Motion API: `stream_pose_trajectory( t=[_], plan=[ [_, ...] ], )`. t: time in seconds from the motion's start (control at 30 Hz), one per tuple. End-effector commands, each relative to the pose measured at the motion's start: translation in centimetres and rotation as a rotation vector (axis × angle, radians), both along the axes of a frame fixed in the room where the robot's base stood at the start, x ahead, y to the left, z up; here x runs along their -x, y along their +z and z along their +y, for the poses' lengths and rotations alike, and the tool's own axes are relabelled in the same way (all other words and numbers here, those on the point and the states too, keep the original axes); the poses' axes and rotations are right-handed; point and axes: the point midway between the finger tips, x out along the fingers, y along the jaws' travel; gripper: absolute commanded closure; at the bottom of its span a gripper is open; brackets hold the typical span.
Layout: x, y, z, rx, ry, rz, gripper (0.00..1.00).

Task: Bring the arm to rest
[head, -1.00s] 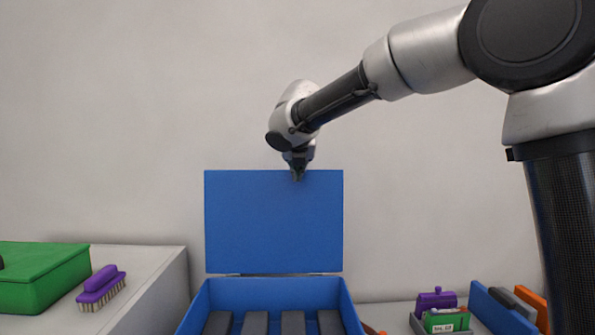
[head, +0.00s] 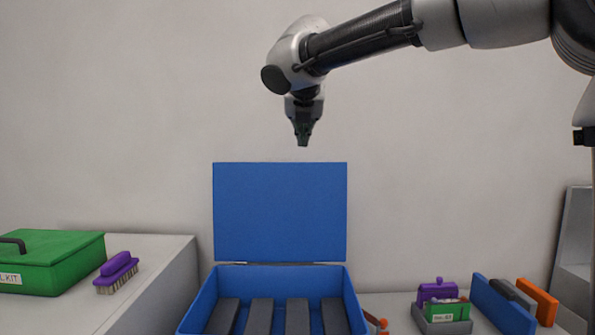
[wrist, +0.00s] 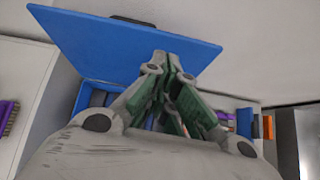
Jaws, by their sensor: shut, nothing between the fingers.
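My gripper (head: 303,140) hangs fingers-down in the air, a little above the top edge of the blue box's raised lid (head: 280,212). Its fingers are together with nothing between them. In the wrist view my gripper (wrist: 178,75) shows green finger pads close together, with the blue lid (wrist: 130,45) beyond. My arm reaches in from the upper right of the head view. The open blue box (head: 283,277) stands below, with several dark grey blocks (head: 260,315) inside. The lid stands upright at the back of the box.
On the left a grey counter (head: 160,260) holds a green kit box (head: 50,262) and a purple brush (head: 117,270). At right are a grey tray with a purple-and-green item (head: 440,305), a blue holder (head: 500,305) and an orange piece (head: 538,302). The air around my gripper is clear.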

Motion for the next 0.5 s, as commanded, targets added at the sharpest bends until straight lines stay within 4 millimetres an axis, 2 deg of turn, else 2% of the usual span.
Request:
stream_pose_trajectory(
  t=[0.07,0.13,0.27,0.37,0.5],
  plan=[
    [0.1,-0.1,0.0,-0.096,-0.082,0.001,1.00],
    [0.5,-1.4,0.0,-0.242,-0.211,0.031,1.00],
    [3.4,-7.7,-1.2,-0.549,-0.572,0.156,1.00],
    [7.0,-11.9,-5.4,-0.793,-0.947,0.230,1.00],
    [13.5,-17.1,-14.0,-1.114,-1.550,0.260,1.00]
  ],
)
